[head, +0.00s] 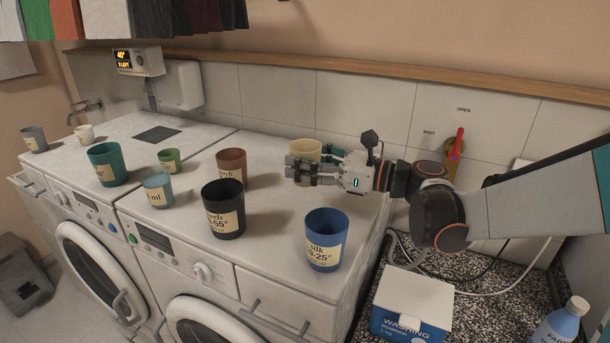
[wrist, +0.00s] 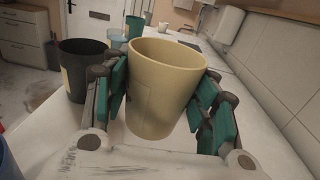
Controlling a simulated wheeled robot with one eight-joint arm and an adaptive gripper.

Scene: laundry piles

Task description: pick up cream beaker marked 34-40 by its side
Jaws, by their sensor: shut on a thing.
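The cream beaker (head: 306,148) stands at the back right of the right-hand washing machine in the head view, partly hidden by my gripper (head: 305,167). In the wrist view the cream beaker (wrist: 163,88) fills the middle, upright, between the green pads of my gripper (wrist: 168,105). My gripper is shut on its side walls, with one finger on each side. A label edge shows faintly on its left side, but its marking cannot be read. I cannot tell whether its base touches the machine top.
A brown beaker (head: 231,166), a black beaker (head: 224,212) and a blue beaker (head: 326,240) stand nearby on the machine top (head: 285,215). The tiled wall (head: 275,95) is close behind. A washing powder box (head: 410,305) stands at the lower right.

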